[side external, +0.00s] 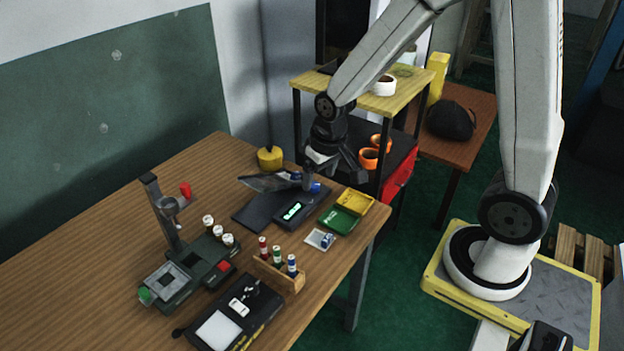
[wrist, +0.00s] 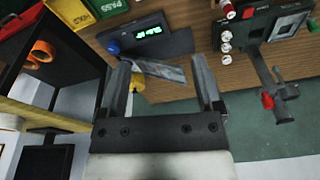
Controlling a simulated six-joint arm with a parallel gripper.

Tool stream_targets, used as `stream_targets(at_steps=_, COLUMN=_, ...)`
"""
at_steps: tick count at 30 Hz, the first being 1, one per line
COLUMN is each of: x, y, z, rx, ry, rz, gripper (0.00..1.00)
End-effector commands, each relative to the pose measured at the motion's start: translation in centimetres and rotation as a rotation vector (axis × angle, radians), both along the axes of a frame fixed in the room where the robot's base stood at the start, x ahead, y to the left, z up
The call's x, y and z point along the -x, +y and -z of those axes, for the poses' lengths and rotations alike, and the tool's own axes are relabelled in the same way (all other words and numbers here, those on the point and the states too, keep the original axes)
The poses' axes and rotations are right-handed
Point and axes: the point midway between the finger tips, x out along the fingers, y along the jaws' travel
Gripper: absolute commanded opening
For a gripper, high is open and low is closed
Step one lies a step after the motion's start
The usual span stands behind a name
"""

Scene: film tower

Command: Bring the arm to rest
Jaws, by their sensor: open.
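My gripper (side external: 272,181) is over the back right of the wooden table, beside the dark scale-like box with a green lit display (side external: 291,211). In the wrist view my gripper (wrist: 161,63) has its two fingers spread wide, with nothing seen held between them. A thin grey, shiny piece (wrist: 163,71) shows beyond the fingertips, near a blue knob (wrist: 112,47); I cannot tell whether it touches the fingers. The display box (wrist: 150,40) is further out. The small tower with a red knob (side external: 165,212) stands upright on the table at left, and also shows in the wrist view (wrist: 270,88).
Several white-capped canisters (side external: 218,231) stand by the tower. A wooden rack (side external: 280,275) holds three vials. Green (side external: 338,220) and yellow (side external: 355,202) trays lie near the table's right edge. A yellow-topped shelf (side external: 310,80) stands behind my arm. The table's left part is bare.

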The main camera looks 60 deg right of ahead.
Motion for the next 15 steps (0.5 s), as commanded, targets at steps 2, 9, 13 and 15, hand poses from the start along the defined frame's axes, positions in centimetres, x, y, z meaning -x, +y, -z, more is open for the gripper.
stream_targets(at_steps=2, x=1.7, y=1.1, z=-0.5, rx=0.006, ry=-0.015, rz=-0.052, gripper=0.84)
stream_targets(at_steps=9, x=5.5, y=2.9, z=-1.0, rx=0.022, ry=-0.044, rz=-0.162, gripper=0.84)
stream_targets(at_steps=13, x=6.3, y=3.2, z=-1.0, rx=0.024, ry=-0.05, rz=-0.185, gripper=0.84)
stream_targets(at_steps=15, x=6.5, y=3.2, z=-1.0, rx=0.025, ry=-0.051, rz=-0.19, gripper=0.84)
